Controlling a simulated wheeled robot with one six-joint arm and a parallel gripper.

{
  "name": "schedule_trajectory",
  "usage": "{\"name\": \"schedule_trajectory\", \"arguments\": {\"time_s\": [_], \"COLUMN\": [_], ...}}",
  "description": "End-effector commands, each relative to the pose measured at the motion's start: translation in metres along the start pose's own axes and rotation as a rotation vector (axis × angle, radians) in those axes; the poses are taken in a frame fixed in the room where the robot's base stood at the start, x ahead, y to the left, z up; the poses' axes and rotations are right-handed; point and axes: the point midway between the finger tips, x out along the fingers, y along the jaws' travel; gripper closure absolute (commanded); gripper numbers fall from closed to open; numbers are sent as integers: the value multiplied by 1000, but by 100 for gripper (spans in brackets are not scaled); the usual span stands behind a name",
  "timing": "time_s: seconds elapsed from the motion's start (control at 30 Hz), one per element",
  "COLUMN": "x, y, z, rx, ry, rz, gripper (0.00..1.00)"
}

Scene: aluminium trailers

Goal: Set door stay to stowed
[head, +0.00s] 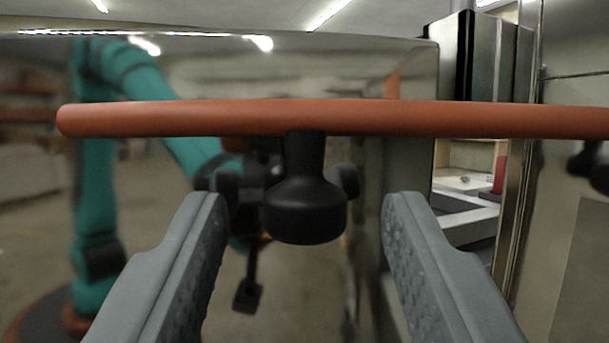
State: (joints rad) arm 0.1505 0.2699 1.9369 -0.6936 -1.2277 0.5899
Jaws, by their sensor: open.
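The door stay (330,118) looks like a long orange-red bar that runs level across the head view, from a rounded free end at the left to the right edge. A black knob (306,208) on a short neck hangs below the middle of the bar. My gripper (303,200) is open, with one grey ridged finger on each side of the knob. Gaps show between the knob and both fingers, so it is not gripped. The bar passes above and beyond the fingertips.
A shiny metal door panel (400,65) stands behind the bar and mirrors my teal arm. To its right, an opening (465,185) shows a pale interior with grey frames. A metal wall (572,250) with a black fitting (595,165) closes off the right side.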

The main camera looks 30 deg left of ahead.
Motion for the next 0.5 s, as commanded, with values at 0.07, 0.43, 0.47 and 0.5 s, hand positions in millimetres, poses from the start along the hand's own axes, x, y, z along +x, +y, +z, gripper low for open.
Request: {"name": "schedule_trajectory", "arguments": {"time_s": [0.07,0.43,0.47,0.5], "x": [4,5,5,5], "y": [0,0,0,0], "z": [0,0,0,0], "rx": [0,0,0,0], "ry": [0,0,0,0], "rz": [0,1,1,1], "gripper": [54,66,72,79]}}
